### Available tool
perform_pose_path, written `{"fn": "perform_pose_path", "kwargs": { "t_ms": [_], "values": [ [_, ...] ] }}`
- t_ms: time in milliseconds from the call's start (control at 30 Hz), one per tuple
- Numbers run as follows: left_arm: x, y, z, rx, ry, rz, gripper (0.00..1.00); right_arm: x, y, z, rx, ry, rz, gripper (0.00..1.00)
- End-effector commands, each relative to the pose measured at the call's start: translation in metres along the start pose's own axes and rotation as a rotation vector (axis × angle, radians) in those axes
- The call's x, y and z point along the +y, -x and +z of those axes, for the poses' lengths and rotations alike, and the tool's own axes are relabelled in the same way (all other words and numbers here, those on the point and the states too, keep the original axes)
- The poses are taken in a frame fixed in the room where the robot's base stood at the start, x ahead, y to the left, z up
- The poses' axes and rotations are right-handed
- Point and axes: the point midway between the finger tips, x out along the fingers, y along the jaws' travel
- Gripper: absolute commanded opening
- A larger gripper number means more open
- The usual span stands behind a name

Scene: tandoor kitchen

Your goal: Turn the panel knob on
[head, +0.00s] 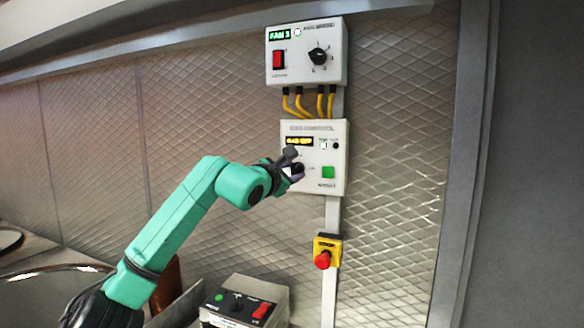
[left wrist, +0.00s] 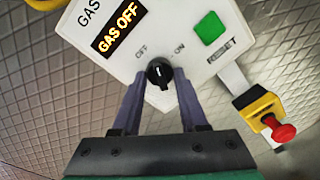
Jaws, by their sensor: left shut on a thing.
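The gas control panel (head: 338,155) is a white box on the wall, and its display (left wrist: 118,30) reads GAS OFF. Its black knob (left wrist: 159,72) sits between the printed words OFF and ON, with a white mark on its face. My left gripper (left wrist: 160,80) is shut on the knob, one finger on each side; in the head view my left gripper (head: 296,172) covers most of the knob. The green RESET button (left wrist: 210,28) is to the right of the knob and also shows in the head view (head: 328,172). My right gripper is not in view.
A fan panel (head: 306,52) with a red switch and a dial is above, joined by yellow cables (head: 310,102). A red emergency button (head: 322,260) on a yellow box is below. A switch box (head: 245,300) stands at the bottom. Bare quilted metal wall (head: 395,150) is to the right.

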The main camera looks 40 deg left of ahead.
Motion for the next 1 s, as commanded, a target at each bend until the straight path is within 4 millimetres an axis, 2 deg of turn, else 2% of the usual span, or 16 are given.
{"fn": "perform_pose_path", "kwargs": {
  "t_ms": [600,1000],
  "values": [
    [0.003,0.001,0.004,0.041,-0.584,-0.006,0.0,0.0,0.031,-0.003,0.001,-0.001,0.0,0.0],
    [0.002,0.0,0.004,0.067,-0.921,-0.009,0.0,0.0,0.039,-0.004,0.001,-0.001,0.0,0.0]
  ]
}}
